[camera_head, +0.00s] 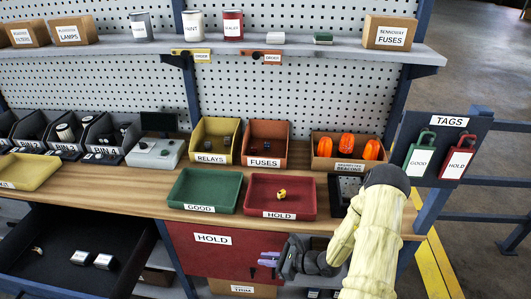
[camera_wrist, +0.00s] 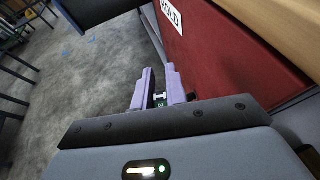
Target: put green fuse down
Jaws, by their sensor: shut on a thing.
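My gripper (camera_head: 268,261) is low in front of the red cabinet front (camera_head: 205,252) marked HOLD, below the worktop edge. In the wrist view, my gripper (camera_wrist: 158,90) has its two purple fingers close together on a small, mostly hidden thing with green and pale parts, the green fuse (camera_wrist: 159,101). The fuse cannot be made out in the head view. The green GOOD tray (camera_head: 204,208) on the worktop is empty. The red HOLD tray (camera_head: 262,213) beside it holds a small yellow item (camera_head: 281,195).
An orange FUSES bin (camera_head: 265,161) and a yellow RELAYS bin (camera_head: 210,159) stand behind the trays. An open dark drawer (camera_head: 75,233) at lower left holds a few small parts. A beacon box (camera_head: 346,165) stands at right. Green and red tags (camera_head: 420,153) hang on a board.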

